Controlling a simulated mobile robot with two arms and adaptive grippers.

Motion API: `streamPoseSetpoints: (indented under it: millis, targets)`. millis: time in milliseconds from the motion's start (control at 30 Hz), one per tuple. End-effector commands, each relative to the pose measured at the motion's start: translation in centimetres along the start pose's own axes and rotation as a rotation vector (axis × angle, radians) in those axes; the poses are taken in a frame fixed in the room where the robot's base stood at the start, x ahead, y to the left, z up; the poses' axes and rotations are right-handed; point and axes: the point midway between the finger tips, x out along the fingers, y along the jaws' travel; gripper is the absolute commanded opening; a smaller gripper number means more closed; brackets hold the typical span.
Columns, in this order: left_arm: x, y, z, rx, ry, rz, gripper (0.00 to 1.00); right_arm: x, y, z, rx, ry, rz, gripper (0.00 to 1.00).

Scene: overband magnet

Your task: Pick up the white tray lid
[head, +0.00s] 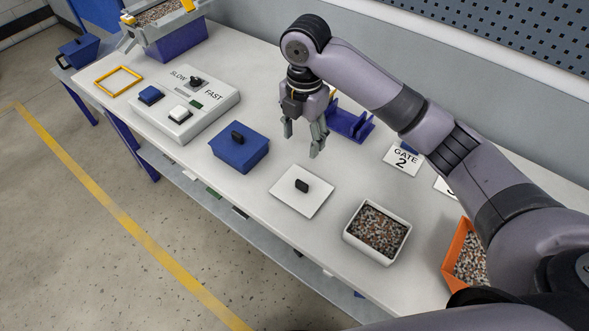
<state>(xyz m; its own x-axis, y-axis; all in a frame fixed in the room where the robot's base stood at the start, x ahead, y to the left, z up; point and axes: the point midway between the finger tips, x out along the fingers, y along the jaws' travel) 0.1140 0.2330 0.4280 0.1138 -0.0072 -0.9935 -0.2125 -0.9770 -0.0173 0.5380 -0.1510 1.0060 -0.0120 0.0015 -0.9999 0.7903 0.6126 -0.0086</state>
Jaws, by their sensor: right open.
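The white tray lid (293,199) is a flat white square plate with a black knob (302,186) in its middle. It lies flat on the table in the middle of the head view. My right gripper (303,144) is open and empty, fingers pointing down, above the table behind the lid and apart from it. The white tray (348,238), filled with mixed brown and grey granules, stands to the right of the lid, uncovered. My left gripper is not in view.
A blue box with a black knob (238,152) stands left of the lid. Farther left is a control panel (200,110) marked SLOW and FAST. A blue holder (350,124) and a "GATE 2" card (403,157) lie behind. An orange tray (456,243) is at the right.

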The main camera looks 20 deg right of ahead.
Motion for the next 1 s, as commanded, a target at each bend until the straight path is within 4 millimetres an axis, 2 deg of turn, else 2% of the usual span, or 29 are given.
streamPoseSetpoints:
  millis: [67, 167, 400, 500, 567, 700, 833, 1000]
  targets:
    - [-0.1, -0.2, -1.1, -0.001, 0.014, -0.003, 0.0, 0.3, -0.1, 0.1, -0.004, 0.0, -0.004, 0.55]
    - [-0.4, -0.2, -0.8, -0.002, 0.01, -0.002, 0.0, 1.7, -0.1, 0.1, -0.003, 0.001, -0.007, 0.55]
    - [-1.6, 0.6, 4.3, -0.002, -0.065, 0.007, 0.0, 7.0, -0.2, 0.0, -0.003, 0.001, -0.006, 0.55]
    - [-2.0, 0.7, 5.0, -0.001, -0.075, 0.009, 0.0, 9.0, -0.1, 0.0, -0.002, 0.001, -0.005, 0.55]
    - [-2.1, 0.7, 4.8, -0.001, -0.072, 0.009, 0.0, 10.1, -0.1, 0.0, -0.002, 0.001, -0.005, 0.55]
    - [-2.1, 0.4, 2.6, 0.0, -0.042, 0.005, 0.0, 11.7, -0.1, 0.0, -0.003, 0.0, -0.002, 0.55]
    - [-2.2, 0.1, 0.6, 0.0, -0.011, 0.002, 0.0, 12.3, -0.1, -0.1, -0.004, 0.0, -0.002, 0.55]
    - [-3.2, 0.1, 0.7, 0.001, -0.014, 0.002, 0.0, 14.4, -0.5, -0.6, -0.003, 0.001, -0.006, 0.55]
